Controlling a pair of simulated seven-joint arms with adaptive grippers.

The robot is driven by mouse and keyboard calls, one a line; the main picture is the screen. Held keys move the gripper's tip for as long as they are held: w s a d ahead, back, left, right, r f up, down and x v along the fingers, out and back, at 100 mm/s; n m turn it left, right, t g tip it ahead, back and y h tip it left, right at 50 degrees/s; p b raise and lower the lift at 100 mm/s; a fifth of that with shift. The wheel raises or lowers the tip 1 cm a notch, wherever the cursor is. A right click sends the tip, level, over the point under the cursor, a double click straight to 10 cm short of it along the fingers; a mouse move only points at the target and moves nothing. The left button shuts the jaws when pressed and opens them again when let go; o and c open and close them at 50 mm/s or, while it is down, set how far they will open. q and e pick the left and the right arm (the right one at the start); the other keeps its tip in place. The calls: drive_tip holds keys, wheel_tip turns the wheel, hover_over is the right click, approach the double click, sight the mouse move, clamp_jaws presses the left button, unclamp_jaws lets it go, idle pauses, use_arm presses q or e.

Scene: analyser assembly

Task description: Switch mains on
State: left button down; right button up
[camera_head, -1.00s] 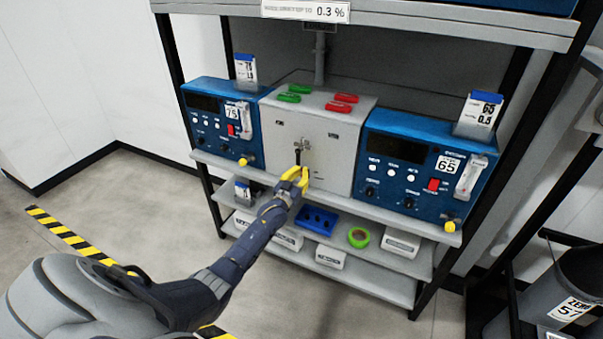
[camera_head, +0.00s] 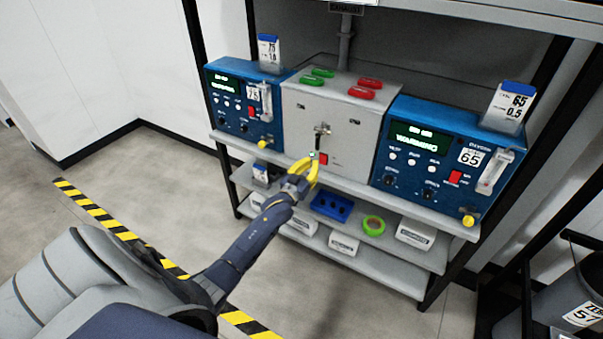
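The grey mains box (camera_head: 335,110) stands in the middle of the shelf between two blue analysers. Its front has a metal valve-like fitting (camera_head: 322,130) with a dark lever pointing down. Below it is a small red switch (camera_head: 323,158) with a small pale green spot beside it. My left gripper (camera_head: 311,163), with yellow fingers, is at the lower front of the box, right beside the red switch. The fingers overlap in this view, so their gap and any contact are unclear. The left analyser (camera_head: 222,105) and right analyser (camera_head: 405,165) have lit green displays. My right gripper is out of view.
Red and green handles (camera_head: 366,93) lie on top of the box. The lower shelf holds a blue block (camera_head: 331,207), a green tape roll (camera_head: 373,226) and white boxes (camera_head: 415,236). A dark bin (camera_head: 577,285) stands at right.

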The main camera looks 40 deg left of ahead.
use_arm(q)
drive_tip(key=s, duration=0.6)
drive_tip(key=shift+d+r, duration=0.3)
drive_tip(key=shift+r, duration=0.05)
drive_tip(key=s+d+f+m+g, duration=0.1)
drive_tip(key=s+f+g, duration=0.35)
drive_tip(key=f, duration=1.05)
drive_tip(key=s+d+f+m+g, duration=0.1)
drive_tip(key=s+f+g, duration=0.3)
drive_tip(key=f, duration=1.1)
drive_tip(key=s+d+f+g, duration=0.2)
drive_tip(key=s+d+f, duration=0.2)
drive_tip(key=s+f, duration=0.75)
drive_tip(key=s+d+f+m+g, duration=0.1)
drive_tip(key=s+d+f, duration=0.3)
drive_tip(key=s, duration=0.9)
drive_tip(key=s+d+f+m+g+h, duration=0.1)
drive_tip(key=s+d+f+g, duration=0.3)
drive_tip(key=s, duration=1)
drive_tip(key=s+d+f+g, duration=0.2)
drive_tip(key=s+d+f, duration=0.2)
drive_tip(key=s+f, duration=0.5)
drive_tip(key=s, duration=0.5)
drive_tip(key=shift+s+f+m+h, duration=0.2)
drive_tip(key=shift+f+m+h, duration=0.1)
drive_tip(key=shift+m, duration=0.1)
